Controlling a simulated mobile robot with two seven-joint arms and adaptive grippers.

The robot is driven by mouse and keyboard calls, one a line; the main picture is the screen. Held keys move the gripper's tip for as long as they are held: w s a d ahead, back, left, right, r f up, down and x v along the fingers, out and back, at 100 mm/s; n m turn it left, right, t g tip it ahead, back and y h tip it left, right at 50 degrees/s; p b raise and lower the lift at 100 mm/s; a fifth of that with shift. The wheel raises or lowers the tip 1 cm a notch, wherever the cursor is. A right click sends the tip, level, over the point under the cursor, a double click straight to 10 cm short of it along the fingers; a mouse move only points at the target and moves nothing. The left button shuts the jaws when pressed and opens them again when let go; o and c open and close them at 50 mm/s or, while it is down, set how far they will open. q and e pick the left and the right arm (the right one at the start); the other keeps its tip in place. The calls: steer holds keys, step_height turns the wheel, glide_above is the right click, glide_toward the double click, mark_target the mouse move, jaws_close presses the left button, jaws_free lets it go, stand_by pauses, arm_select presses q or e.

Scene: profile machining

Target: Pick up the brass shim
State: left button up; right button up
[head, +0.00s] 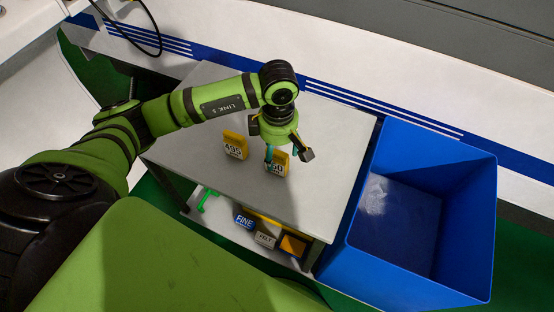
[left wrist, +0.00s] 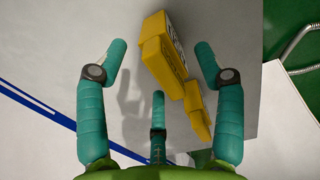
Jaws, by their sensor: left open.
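My left gripper (head: 287,154) is above the grey table, pointing down, close to a yellow block (head: 277,164) with a partly hidden label. In the left wrist view its teal fingers (left wrist: 158,75) are spread with nothing held between them. A yellow labelled block (left wrist: 163,50) lies between the outer fingers there, towards the right one. Another yellow block (head: 235,146), marked A95, stands left of the gripper in the head view. I cannot tell which yellow piece, if any, is the brass shim. My right gripper is not in view.
The grey table top (head: 325,190) is mostly clear. A large, open blue bin (head: 465,222) stands at its right. A lower shelf holds a blue FINE box (head: 244,218), a grey box (head: 265,239), an orange-fronted box (head: 293,245) and a green item (head: 207,198).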

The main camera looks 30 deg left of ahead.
arm_select(q)
jaws_close()
stand_by(0.3)
